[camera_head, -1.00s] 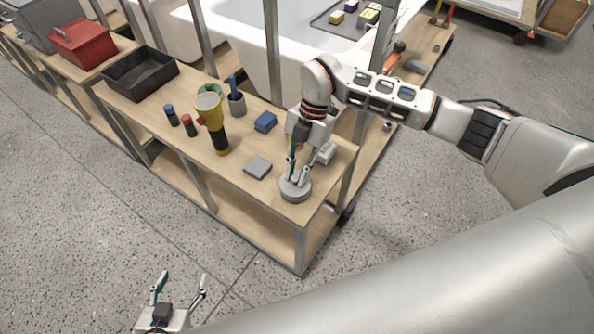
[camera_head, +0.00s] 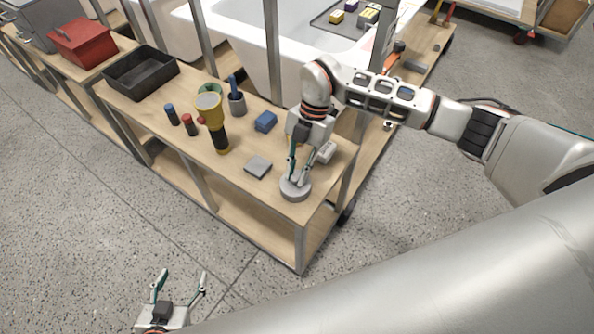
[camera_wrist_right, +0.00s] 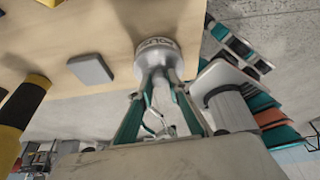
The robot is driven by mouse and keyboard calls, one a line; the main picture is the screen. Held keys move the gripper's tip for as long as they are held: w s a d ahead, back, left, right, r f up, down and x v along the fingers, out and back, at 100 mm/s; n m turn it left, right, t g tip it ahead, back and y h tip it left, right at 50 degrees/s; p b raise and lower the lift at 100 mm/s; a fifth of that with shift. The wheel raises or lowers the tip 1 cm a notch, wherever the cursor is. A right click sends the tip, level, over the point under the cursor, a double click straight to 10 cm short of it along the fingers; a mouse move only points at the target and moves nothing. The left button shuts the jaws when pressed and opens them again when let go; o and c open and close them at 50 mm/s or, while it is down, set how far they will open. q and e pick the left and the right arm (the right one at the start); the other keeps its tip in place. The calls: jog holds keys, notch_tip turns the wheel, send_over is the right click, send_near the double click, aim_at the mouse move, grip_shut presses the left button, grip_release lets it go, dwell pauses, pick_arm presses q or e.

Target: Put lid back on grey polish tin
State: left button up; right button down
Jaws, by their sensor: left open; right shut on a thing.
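The round grey polish tin (camera_head: 295,193) stands near the front right corner of the wooden bench; its lettered side shows in the right wrist view (camera_wrist_right: 156,43). My right gripper (camera_head: 297,180) points down at the tin, its fingers shut on the lid at the top. The fingers hide much of the lid, and I cannot tell whether it is fully seated on the tin. The fingers also show in the right wrist view (camera_wrist_right: 164,76). My left gripper (camera_head: 181,279) is open and empty, low over the floor, away from the bench.
On the bench (camera_head: 235,178) a grey square block (camera_head: 258,166) lies left of the tin, with a blue block (camera_head: 265,121) behind. A yellow-black torch (camera_head: 214,120), small bottles and a black tray (camera_head: 141,73) stand further left.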

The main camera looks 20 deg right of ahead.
jog(key=shift+p, duration=0.3)
dwell(0.6)
jog(key=c, duration=1.4)
grip_release()
jog(key=shift+o, duration=0.2)
jog(key=shift+r+p, duration=1.3)
jog(key=shift+r, duration=0.25)
jog(key=shift+r+p, duration=1.7)
jog(key=shift+r, duration=0.25)
